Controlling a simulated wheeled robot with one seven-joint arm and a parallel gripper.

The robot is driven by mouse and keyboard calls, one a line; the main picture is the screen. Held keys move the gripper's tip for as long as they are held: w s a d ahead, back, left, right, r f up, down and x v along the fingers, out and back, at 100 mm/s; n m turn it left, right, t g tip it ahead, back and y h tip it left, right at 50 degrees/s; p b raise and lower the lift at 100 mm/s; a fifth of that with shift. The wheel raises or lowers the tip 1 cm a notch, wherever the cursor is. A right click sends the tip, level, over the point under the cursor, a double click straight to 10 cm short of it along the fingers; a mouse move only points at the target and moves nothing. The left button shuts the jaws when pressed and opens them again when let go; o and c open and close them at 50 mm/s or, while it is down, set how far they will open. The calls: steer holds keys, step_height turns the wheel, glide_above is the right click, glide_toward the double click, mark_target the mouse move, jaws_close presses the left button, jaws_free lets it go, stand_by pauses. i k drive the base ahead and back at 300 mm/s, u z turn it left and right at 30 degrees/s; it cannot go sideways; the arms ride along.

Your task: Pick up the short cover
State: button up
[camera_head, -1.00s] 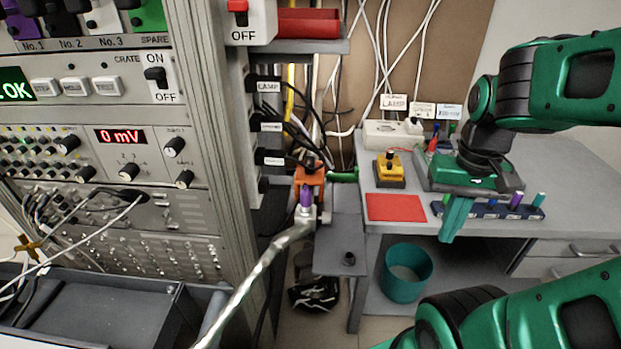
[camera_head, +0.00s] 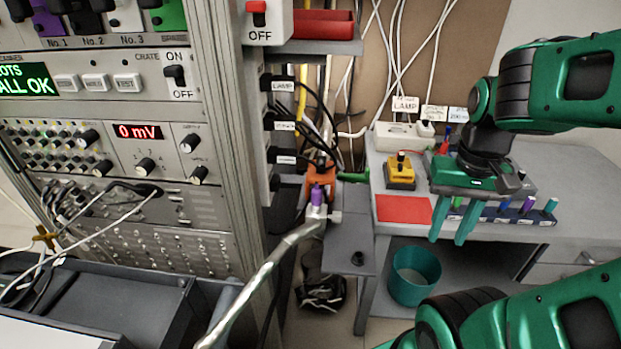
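My gripper (camera_head: 452,228) is at the right, over the front edge of the grey bench (camera_head: 395,239). Its two green fingers point down and stand apart with nothing visible between them. Just right of the fingers is a dark blue rack (camera_head: 490,213) with several short upright coloured pieces. They include a purple piece (camera_head: 528,204) and a teal piece (camera_head: 550,205). I cannot tell which piece is the short cover. My gripper hides the left end of the rack.
A red mat (camera_head: 403,208) and a yellow button box (camera_head: 401,171) lie left of my gripper. A white power strip (camera_head: 400,137) is behind. A teal bin (camera_head: 415,276) stands below the bench. An instrument rack (camera_head: 205,225) and metal pipe (camera_head: 262,285) fill the left.

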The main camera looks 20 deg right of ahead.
mark_target(327, 177)
steer(key=u, duration=1.6)
steer(key=k, duration=1.6)
steer(key=z, duration=1.75)
steer(key=i, duration=1)
